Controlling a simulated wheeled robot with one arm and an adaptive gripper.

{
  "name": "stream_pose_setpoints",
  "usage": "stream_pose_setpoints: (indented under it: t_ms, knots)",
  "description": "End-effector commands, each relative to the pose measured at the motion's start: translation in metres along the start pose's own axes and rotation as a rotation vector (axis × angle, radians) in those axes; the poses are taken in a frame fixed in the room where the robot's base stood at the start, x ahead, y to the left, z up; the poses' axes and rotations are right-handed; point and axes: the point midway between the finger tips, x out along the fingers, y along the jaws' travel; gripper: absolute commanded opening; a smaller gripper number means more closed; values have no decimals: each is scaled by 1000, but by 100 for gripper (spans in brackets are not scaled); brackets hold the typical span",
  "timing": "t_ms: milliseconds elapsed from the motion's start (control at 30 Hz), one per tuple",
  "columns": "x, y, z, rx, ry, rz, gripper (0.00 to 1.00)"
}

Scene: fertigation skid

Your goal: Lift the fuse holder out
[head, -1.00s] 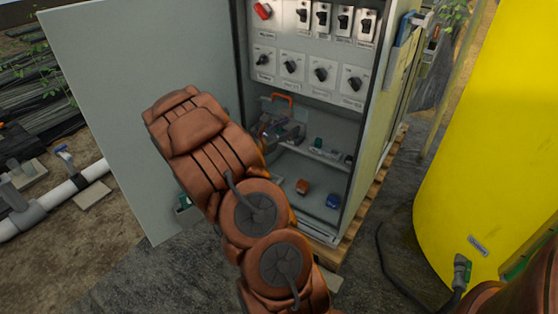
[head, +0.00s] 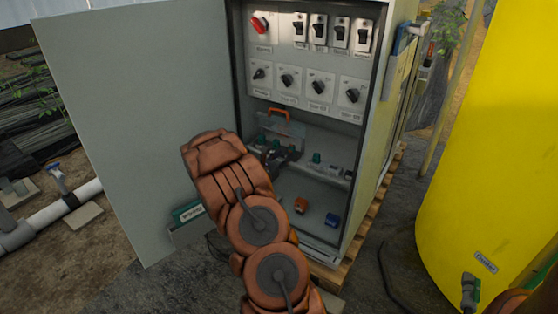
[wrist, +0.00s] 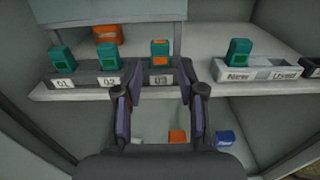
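Three teal fuse holders stand upright in a dark base labelled 01, 02 and 03 on the cabinet shelf. In the wrist view, holder 01 (wrist: 62,59) and holder 02 (wrist: 108,57) are at left with green faces. Holder 03 (wrist: 160,50) shows orange on its top and face. My gripper (wrist: 162,69) is open, its two fingers spread in front of 03, one towards each side; contact cannot be told. In the head view my gripper (head: 284,156) is at the shelf, partly hidden by my arm. Another teal holder (wrist: 238,51) stands in the "New" side of a tray.
The light tray (wrist: 250,74) labelled New and Used is right of the base. An orange block (head: 300,205) and a blue block (head: 332,219) lie on the cabinet floor. A case with an orange handle (head: 272,113) stands behind. The open door (head: 130,120) is left, switches above.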

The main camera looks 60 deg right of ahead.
Motion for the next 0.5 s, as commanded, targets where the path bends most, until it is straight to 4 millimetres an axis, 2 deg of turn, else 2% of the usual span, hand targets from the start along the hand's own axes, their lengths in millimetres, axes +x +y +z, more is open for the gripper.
stream_pose_setpoints:
  t_ms: [200, 500]
  knots:
    - [22, -2, 3, 1, -3, -3, 40]
    - [43, -1, 2, 3, -3, -2, 40]
